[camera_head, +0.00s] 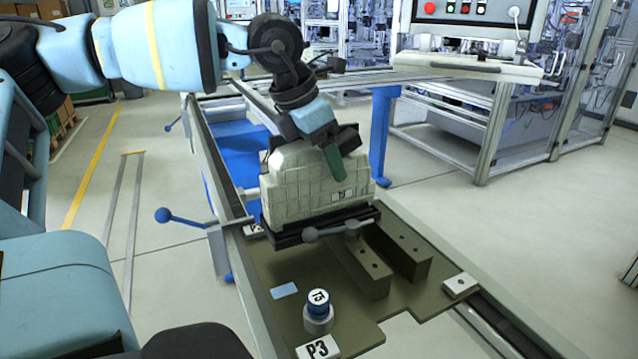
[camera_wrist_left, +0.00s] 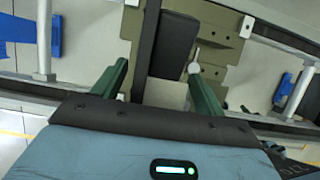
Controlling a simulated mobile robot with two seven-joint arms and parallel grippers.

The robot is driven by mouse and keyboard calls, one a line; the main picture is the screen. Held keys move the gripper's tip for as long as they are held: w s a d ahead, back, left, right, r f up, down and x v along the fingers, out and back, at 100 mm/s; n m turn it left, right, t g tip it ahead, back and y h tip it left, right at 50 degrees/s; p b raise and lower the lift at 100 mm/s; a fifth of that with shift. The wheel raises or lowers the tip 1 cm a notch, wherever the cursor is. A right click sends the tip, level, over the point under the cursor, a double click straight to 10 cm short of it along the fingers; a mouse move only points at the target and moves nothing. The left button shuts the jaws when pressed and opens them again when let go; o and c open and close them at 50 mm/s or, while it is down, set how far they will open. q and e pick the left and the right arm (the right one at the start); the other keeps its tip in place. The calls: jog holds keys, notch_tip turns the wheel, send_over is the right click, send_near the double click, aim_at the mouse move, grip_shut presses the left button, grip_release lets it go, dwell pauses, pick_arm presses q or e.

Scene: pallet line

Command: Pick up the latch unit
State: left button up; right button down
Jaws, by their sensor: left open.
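The part that looks most like the latch unit is a dark flat piece with a grey ball-ended lever (camera_head: 312,234), under and in front of a cream gridded block (camera_head: 300,190). I cannot tell for sure that it is the latch unit. My left gripper (camera_head: 335,160) is above the block, its green finger overlapping the block's upper part. In the left wrist view, the green fingers (camera_wrist_left: 160,92) are apart, with a dark block (camera_wrist_left: 170,45) and a dark bar showing between and beyond them. Contact cannot be told. My right gripper is not in view.
A blue-ball lever (camera_head: 163,215) sticks out left. A control panel (camera_head: 475,14) stands behind; floor at right is clear.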

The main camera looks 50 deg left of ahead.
pick_arm(q)
jog(key=shift+c, duration=0.3)
grip_shut()
